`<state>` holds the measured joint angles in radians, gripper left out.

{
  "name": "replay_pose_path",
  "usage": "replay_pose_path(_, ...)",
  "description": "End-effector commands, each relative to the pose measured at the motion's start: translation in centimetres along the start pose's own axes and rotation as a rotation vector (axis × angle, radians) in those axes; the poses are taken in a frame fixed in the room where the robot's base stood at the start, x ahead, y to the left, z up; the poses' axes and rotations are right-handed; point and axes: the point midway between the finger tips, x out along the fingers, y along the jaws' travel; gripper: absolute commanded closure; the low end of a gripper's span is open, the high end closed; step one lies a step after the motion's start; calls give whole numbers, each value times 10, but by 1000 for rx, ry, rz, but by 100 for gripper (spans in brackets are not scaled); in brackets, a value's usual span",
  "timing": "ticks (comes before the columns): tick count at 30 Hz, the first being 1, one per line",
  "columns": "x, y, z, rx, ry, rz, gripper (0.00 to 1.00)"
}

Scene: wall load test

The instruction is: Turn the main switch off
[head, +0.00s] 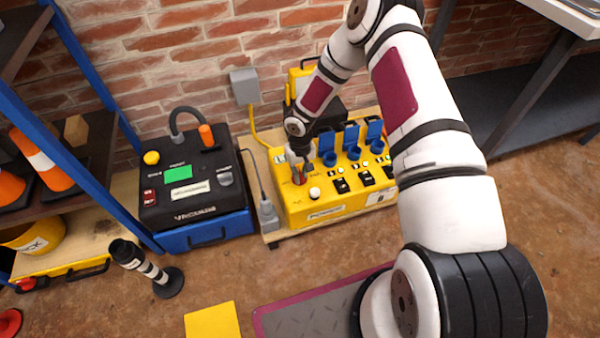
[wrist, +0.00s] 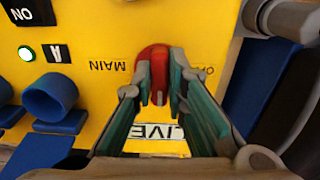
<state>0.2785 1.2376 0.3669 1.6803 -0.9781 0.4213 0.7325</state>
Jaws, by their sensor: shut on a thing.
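The main switch is a red rotary knob (wrist: 153,58) on the top of a yellow power box (head: 330,208). The word MAIN shows upside down beside it in the wrist view. My gripper (wrist: 159,92) is shut on the knob, one finger on each side. In the head view, my gripper (head: 299,168) reaches down onto the box's left part, and only a bit of red shows below the fingers. A label at the knob's right is partly hidden by a finger, so I cannot read the knob's setting. A LIVE label (wrist: 160,131) lies between the fingers.
Blue socket covers (head: 351,136) stand up behind my gripper's right side. Black switches with small lights line the box's front.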

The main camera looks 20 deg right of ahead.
Motion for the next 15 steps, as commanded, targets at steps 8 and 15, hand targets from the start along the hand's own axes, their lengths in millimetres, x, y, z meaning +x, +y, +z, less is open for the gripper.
replay_pose_path(8,-1,1,0,-176,1,0,100)
replay_pose_path(15,-1,2,-1,-402,1,1,100)
